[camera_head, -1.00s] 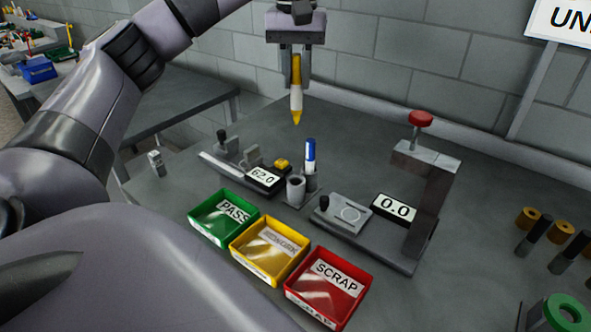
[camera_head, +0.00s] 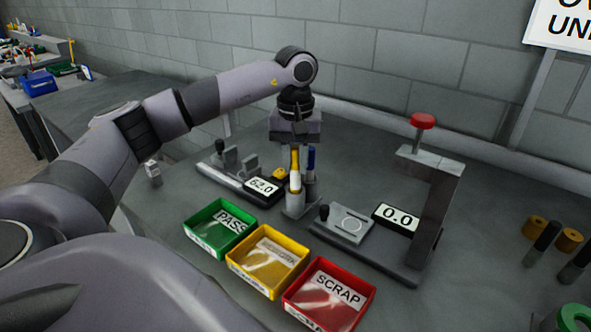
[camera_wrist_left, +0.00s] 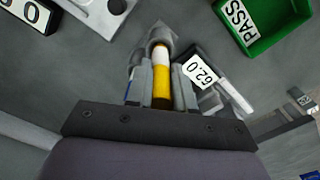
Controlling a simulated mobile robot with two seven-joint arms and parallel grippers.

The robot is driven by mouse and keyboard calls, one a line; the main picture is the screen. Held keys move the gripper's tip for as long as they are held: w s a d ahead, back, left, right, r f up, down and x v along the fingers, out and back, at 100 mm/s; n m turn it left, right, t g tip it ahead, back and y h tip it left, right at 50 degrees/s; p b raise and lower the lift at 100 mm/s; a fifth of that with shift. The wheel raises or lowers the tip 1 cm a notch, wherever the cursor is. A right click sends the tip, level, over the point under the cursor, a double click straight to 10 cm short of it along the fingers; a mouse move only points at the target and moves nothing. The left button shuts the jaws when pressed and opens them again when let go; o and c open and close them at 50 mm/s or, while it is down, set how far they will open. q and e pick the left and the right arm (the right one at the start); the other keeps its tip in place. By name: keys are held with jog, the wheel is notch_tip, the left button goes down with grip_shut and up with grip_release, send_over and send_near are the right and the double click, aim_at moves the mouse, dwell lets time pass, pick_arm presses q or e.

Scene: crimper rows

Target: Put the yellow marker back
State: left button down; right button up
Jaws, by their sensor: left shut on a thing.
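My left gripper (camera_head: 296,160) is shut on the yellow marker (camera_head: 295,183), which has a white lower part and hangs upright. The marker is right at the grey holder (camera_head: 294,206), over or in one of its cups; I cannot tell how deep its tip is. In the left wrist view the yellow marker (camera_wrist_left: 161,76) runs between the fingers (camera_wrist_left: 160,95) toward the grey cup (camera_wrist_left: 160,34). A blue marker (camera_head: 311,160) stands just behind it in the holder. My right gripper is not in view.
Green PASS (camera_head: 218,245), yellow (camera_head: 240,270) and red SCRAP (camera_head: 295,300) trays stand in front. A gauge reading 62.0 (camera_head: 262,187) is close on the left. A press with a red knob (camera_head: 423,121) and 0.0 display (camera_head: 397,217) stands right.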

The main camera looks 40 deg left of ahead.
pick_arm(q)
jog(key=shift+f, duration=1.25)
jog(key=shift+f, duration=0.1)
jog(key=shift+f, duration=0.15)
jog(key=c, duration=1)
grip_release()
notch_tip(320, 180, up, 13)
jog(key=shift+f, duration=0.2)
jog(key=shift+f, duration=0.1)
